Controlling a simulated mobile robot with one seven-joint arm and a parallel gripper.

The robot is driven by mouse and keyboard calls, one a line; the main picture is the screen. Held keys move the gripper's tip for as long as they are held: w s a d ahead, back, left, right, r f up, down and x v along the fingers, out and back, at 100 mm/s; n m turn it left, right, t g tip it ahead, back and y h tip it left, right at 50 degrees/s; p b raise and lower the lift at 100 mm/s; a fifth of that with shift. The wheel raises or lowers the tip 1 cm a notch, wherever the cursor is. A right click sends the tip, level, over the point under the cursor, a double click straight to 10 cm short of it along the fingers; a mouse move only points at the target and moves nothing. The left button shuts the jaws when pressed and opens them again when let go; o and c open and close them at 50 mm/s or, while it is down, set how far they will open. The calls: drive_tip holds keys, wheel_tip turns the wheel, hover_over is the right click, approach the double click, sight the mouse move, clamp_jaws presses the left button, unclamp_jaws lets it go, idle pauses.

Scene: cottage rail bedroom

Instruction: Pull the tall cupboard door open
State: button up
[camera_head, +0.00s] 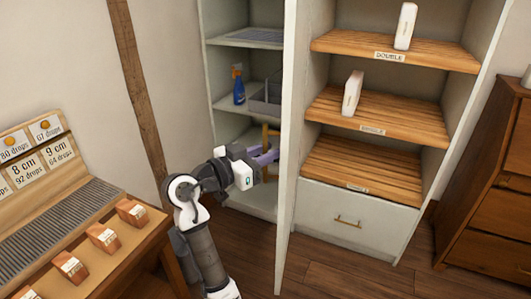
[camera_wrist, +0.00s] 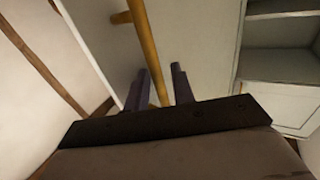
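The tall cupboard door (camera_head: 288,110) stands swung well out from the cupboard and shows almost edge-on in the head view. Its wooden bar handle (camera_head: 265,137) is on the door's left face. In the wrist view the handle (camera_wrist: 150,52) runs down between the two dark fingers of my gripper (camera_wrist: 164,82).
Right of the door, the open cupboard has wooden shelves (camera_head: 400,50) with white boxes and a lower drawer (camera_head: 350,218). Behind the door at left, shelves hold a blue spray bottle (camera_head: 238,88) and grey caddy (camera_head: 262,103). A slanted display table (camera_head: 125,250) stands left; a brown dresser (camera_head: 490,190) right.

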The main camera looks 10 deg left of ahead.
drive_tip(key=b+v, duration=0.3)
drive_tip(key=v, duration=1.1)
drive_tip(key=shift+b, duration=0.3)
